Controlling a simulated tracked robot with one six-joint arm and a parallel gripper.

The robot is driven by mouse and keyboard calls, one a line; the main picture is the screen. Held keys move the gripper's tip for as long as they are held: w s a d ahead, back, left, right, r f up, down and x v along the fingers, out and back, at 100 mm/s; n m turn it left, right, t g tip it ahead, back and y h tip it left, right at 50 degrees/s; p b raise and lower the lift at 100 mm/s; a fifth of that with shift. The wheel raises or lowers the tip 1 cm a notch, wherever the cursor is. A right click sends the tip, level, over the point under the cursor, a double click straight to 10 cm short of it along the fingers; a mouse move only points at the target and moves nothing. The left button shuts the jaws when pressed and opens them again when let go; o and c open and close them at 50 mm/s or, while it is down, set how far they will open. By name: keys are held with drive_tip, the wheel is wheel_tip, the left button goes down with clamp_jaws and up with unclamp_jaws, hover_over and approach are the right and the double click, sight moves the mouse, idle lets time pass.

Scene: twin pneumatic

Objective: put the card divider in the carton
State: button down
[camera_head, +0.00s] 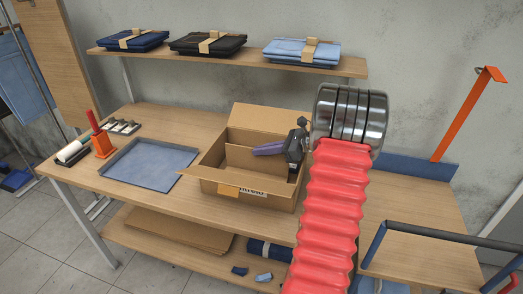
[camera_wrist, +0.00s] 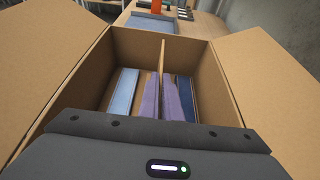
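The open cardboard carton (camera_head: 222,186) stands on the workbench with its flaps folded out. It also fills the wrist view (camera_wrist: 217,61). The thin brown card divider (camera_head: 243,158) stands upright inside it, seen edge-on in the wrist view (camera_wrist: 163,55), splitting the inside into left and right parts. My gripper (camera_head: 268,149) reaches over the carton from the right. Its two purple fingers (camera_wrist: 162,99) lie close together on either side of the divider and appear shut on it. The divider's lower part is hidden.
In the wrist view, a light blue item (camera_wrist: 123,90) and a dark blue item (camera_wrist: 188,98) lie in the carton, either side of the divider. A blue-grey tray (camera_head: 150,165) is left of the carton. A shelf (camera_head: 355,68) with folded garments is behind.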

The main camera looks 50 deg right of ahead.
drive_tip(key=c, duration=2)
unclamp_jaws()
drive_tip(key=shift+r, duration=0.25)
drive_tip(key=v, duration=1.2)
drive_tip(key=shift+d+r, duration=0.1)
drive_tip(key=shift+r, duration=0.2)
